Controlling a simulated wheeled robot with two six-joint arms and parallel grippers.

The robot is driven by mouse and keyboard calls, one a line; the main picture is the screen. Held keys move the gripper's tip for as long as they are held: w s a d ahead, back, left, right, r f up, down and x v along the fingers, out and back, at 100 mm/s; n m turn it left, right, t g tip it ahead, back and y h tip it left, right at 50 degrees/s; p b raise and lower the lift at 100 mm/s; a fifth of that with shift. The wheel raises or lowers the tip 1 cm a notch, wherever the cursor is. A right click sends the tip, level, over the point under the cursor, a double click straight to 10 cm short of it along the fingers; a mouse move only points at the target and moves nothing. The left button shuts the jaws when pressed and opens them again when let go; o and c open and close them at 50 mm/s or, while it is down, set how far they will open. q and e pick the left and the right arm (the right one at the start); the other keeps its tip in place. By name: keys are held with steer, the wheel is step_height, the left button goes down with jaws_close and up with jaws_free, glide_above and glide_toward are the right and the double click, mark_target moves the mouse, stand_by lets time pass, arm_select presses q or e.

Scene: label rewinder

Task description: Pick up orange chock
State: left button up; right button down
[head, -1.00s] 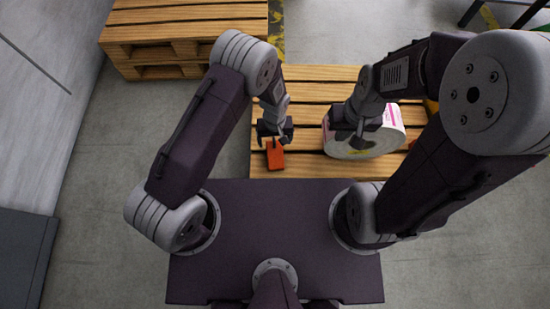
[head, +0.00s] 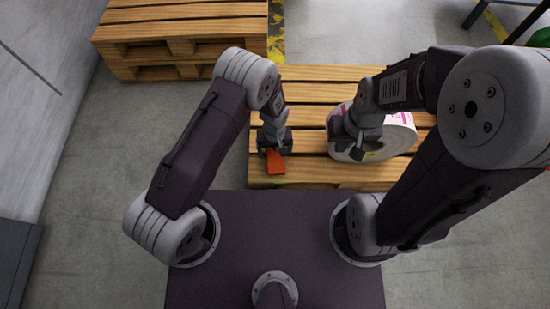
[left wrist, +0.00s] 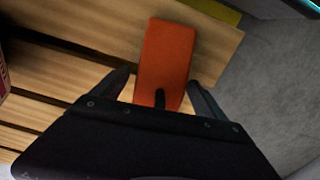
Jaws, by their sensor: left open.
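The orange chock (head: 276,162) lies on the wooden pallet near its front edge, and it also shows in the left wrist view (left wrist: 166,58). My left gripper (head: 275,149) is over the chock's rear end. In the left wrist view its two open fingers (left wrist: 160,88) stand on either side of the chock's near end, with small gaps; whether they touch it I cannot tell. My right gripper (head: 352,146) is at the left side of the white label roll (head: 398,138); its fingers are partly hidden, so its opening is unclear.
The slatted wooden pallet (head: 315,88) carries the roll and the chock. A stack of pallets (head: 180,30) stands at the back left. Grey floor (head: 120,130) is clear to the left. A dark-legged stand (head: 490,14) is at the back right.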

arm_select(q)
steer(key=shift+r, duration=0.15)
jaws_close()
step_height(320, 180, up, 5)
steer(key=p, duration=0.4)
steer(key=w+d+r+p, duration=0.4)
steer(key=w+d+r, duration=0.2)
steer(key=d, duration=0.4)
steer(key=shift+w, duration=0.15)
